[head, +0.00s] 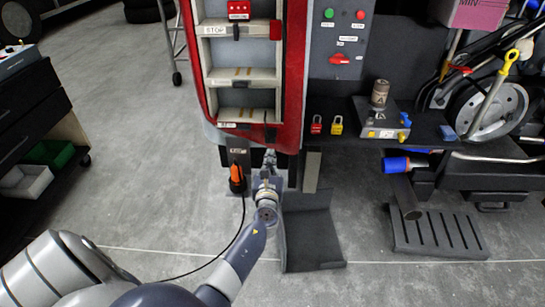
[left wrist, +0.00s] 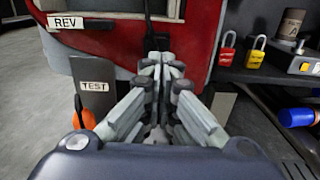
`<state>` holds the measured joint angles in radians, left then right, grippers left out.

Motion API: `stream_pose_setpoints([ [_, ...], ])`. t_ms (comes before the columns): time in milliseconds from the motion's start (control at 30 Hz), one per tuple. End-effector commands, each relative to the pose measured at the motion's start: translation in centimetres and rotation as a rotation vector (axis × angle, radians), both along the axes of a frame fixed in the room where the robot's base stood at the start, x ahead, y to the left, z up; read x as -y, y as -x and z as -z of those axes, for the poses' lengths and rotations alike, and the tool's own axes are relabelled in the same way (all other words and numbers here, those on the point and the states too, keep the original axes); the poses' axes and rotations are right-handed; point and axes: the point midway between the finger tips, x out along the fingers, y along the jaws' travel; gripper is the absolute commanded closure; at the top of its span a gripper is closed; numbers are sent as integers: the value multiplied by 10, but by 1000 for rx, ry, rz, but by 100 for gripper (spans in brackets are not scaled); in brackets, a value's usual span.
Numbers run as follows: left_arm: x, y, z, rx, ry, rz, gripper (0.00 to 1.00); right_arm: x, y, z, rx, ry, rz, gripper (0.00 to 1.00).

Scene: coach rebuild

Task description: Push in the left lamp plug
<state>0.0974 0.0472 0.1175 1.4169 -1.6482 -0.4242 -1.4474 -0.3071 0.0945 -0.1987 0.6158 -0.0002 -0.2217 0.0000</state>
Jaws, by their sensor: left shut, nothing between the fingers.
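The red lamp unit (head: 294,75) stands upright at the centre, with open shelves labelled STOP and REV; its lower red edge fills the top of the left wrist view (left wrist: 210,40). I cannot single out the left lamp plug; my gripper hides part of the area below the unit. My left gripper (head: 270,158) is just below the unit's bottom edge. In the left wrist view its fingers (left wrist: 161,68) are together and empty, in front of the red face. I cannot tell whether they touch it. My right gripper is out of view.
An orange handheld piece (head: 237,179) with a black cable hangs at a grey post labelled TEST (left wrist: 94,88), left of my gripper. A grey plate (head: 312,240) lies below.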

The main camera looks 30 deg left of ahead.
Motion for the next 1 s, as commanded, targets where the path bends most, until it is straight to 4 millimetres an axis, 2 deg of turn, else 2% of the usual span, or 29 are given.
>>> stream_pose_setpoints([
  [133,11,19,0,-1,-1,-2,100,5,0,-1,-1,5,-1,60],
  [367,31,52,1,-1,0,-2,100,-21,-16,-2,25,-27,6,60],
  [500,39,66,1,-1,-1,-2,100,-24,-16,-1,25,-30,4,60],
  [700,44,73,0,1,-1,-2,100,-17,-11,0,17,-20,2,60],
  [1000,44,73,0,1,-1,-2,100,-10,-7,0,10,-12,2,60],
])
